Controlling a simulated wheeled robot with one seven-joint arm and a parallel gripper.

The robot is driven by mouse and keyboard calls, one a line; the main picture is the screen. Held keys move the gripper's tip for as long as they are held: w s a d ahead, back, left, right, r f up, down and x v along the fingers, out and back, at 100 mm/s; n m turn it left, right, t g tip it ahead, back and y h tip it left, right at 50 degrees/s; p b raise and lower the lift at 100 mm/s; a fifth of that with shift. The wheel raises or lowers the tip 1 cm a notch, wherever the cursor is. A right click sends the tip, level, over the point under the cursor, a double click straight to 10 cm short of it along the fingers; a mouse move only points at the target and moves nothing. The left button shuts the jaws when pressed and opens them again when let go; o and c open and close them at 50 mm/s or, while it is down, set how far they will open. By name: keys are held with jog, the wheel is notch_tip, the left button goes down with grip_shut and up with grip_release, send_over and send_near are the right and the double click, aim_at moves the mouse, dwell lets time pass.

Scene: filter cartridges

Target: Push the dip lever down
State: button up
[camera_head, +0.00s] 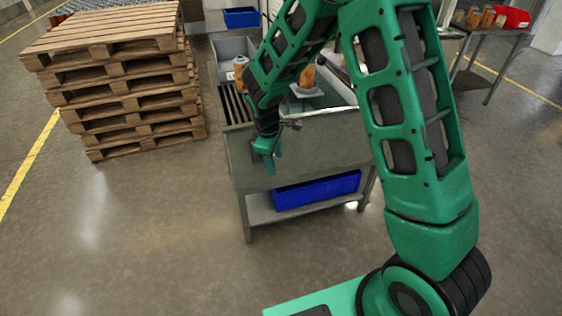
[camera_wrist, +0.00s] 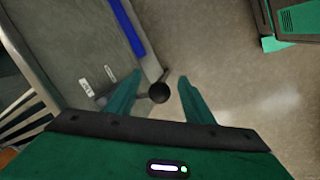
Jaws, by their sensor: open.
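A dark round knob (camera_wrist: 159,92), which looks like the end of the dip lever, shows between my gripper's fingers in the wrist view. My gripper (camera_wrist: 160,76) is open, one finger on each side of the knob, with visible gaps; how far the knob lies below the fingertips is unclear. In the head view my gripper (camera_head: 266,160) points down at the front of the grey bench (camera_head: 310,155).
Orange-brown cartridges (camera_head: 305,78) stand on the bench, partly behind my arm. A blue bin (camera_head: 318,190) sits on its lower shelf. Stacked wooden pallets (camera_head: 120,90) stand at left, and a side table with a red bin (camera_head: 512,17) at back right. The floor in front is clear.

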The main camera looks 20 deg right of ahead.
jog(key=d+v, duration=0.1)
jog(key=v, duration=0.9)
jog(key=shift+s+d+r, duration=0.2)
jog(key=shift+s+d, duration=0.1)
jog(key=shift+d, duration=0.05)
dwell(0.6)
dwell(0.4)
jog(key=v, duration=1)
jog(key=shift+r, duration=0.35)
jog(key=shift+a, duration=0.15)
